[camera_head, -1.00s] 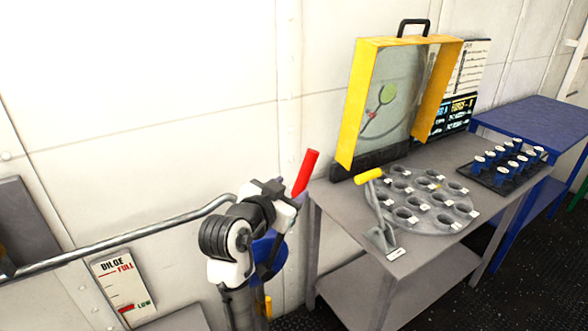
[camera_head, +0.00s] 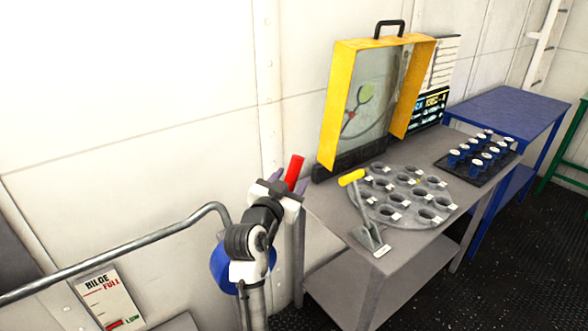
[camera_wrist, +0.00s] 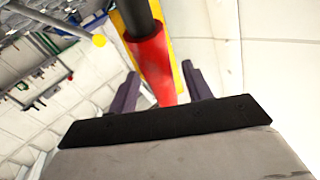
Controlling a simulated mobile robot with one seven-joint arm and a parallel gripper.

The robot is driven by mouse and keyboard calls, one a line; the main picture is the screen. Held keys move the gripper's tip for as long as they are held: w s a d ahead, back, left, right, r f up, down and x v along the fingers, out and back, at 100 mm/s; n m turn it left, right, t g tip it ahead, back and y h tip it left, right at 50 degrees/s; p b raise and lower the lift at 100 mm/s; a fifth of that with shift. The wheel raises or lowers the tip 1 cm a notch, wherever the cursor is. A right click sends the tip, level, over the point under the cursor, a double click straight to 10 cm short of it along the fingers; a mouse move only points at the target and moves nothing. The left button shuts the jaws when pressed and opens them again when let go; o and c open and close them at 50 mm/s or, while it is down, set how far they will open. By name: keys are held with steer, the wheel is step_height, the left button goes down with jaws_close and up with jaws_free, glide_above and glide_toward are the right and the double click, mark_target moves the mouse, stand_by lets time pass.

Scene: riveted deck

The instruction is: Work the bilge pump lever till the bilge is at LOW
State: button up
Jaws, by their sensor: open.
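The red lever grip (camera_head: 294,168) stands tilted at my gripper, against the white wall. A blue round body (camera_head: 222,266) shows partly behind my arm. In the wrist view the red grip (camera_wrist: 152,65) and its black shaft (camera_wrist: 138,15) run between the two purple fingers. My gripper (camera_wrist: 160,90) is open around the grip; I cannot tell if either finger touches it. In the head view my gripper (camera_head: 278,186) hides the grip's lower part. The BILGE gauge (camera_head: 108,298) is at lower left, with FULL at top, and a red mark beside LOW at its lower end.
A grey table (camera_head: 400,255) at right holds a round tray of cups (camera_head: 405,205), a yellow-handled lever (camera_head: 352,178) and a yellow-framed case (camera_head: 345,100). A blue table (camera_head: 515,105) stands beyond. A grey pipe (camera_head: 125,245) runs along the wall.

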steer(key=shift+p+x, duration=0.35)
steer(key=shift+x, duration=1.15)
jaws_close()
